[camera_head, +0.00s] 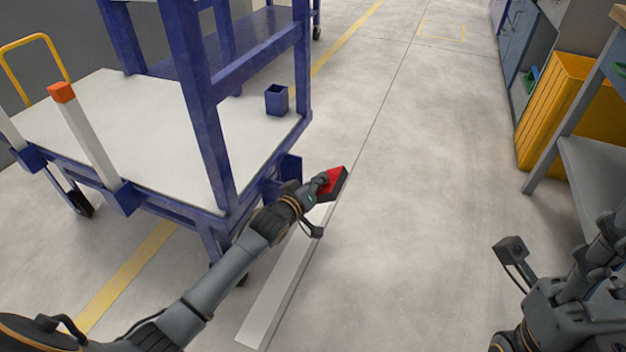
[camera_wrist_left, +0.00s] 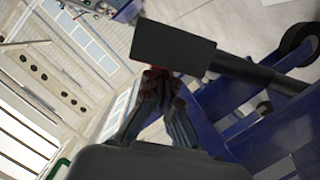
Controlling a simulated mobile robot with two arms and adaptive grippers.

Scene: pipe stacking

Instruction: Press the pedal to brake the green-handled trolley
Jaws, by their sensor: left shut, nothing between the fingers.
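The blue trolley (camera_head: 213,120) with a white deck stands at the left. No green handle shows on it. A red-faced pedal (camera_head: 334,181) sticks out by its near right corner. In the left wrist view the pedal is a dark block (camera_wrist_left: 172,47) on a dark bar, with red on its underside. My left gripper (camera_head: 322,184) is shut and empty, its tips at the pedal; in the wrist view the fingers (camera_wrist_left: 157,82) reach the block's lower side, but contact is unclear. My right gripper (camera_head: 608,232) is at the right edge, away from the trolley; its finger opening is unclear.
A long pale bar (camera_head: 275,290) runs below my left wrist. An orange-tipped post (camera_head: 88,135) and a small blue cup-like box (camera_head: 276,99) are on the trolley. A yellow bin (camera_head: 560,110) and grey shelf (camera_head: 597,165) stand right. The middle floor is clear.

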